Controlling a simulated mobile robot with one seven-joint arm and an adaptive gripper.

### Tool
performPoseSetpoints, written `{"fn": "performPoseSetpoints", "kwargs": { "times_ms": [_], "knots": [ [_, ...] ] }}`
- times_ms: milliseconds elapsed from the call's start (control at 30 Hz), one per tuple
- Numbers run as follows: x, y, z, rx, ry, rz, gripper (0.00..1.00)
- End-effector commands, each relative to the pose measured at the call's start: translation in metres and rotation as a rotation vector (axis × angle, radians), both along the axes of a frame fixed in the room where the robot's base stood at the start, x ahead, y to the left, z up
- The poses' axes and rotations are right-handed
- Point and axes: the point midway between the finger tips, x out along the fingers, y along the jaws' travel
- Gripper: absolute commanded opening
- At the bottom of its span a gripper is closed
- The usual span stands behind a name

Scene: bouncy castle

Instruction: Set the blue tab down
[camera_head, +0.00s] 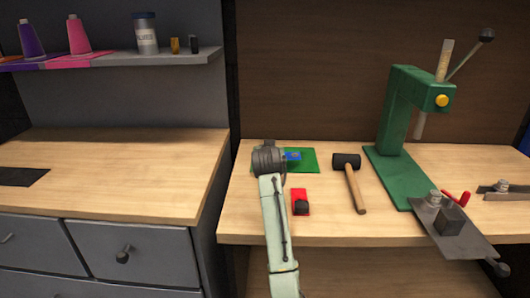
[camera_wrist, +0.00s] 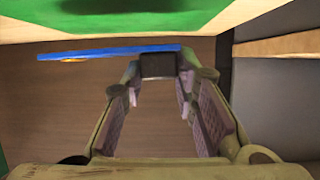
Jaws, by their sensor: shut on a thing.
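The blue tab (camera_head: 292,155) shows just right of my gripper (camera_head: 270,160) in the head view, in front of or over the green mat (camera_head: 308,165). In the wrist view it is a thin blue strip (camera_wrist: 105,52) seen edge-on, running left from the fingertips of my gripper (camera_wrist: 158,65). My gripper is shut on the tab's end, with a dark block between the fingertips hiding part of the hold. The green mat (camera_wrist: 110,18) fills the top of the wrist view, with a gap in the picture between it and the strip. Contact with the mat cannot be told.
A red piece (camera_head: 300,195) with a dark part lies in front of the mat. A black mallet (camera_head: 350,175) lies to the right, then a green press (camera_head: 395,130) and a metal plate (camera_head: 455,235). A grey drawer cabinet (camera_head: 130,250) stands left.

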Motion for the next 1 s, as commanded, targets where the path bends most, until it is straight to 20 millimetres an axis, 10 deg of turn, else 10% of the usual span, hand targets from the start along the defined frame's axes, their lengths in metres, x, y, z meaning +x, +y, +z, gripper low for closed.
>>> {"fn": "performPoseSetpoints", "kwargs": {
  "times_ms": [267,967,1000],
  "knots": [
    [0.033,0.022,-0.003,0.0,0.0,-0.001,0.0],
    [0.034,0.023,-0.043,0.001,-0.001,-0.001,0.0],
    [0.034,0.023,-0.042,0.001,-0.001,-0.001,0.29]
  ]
}}
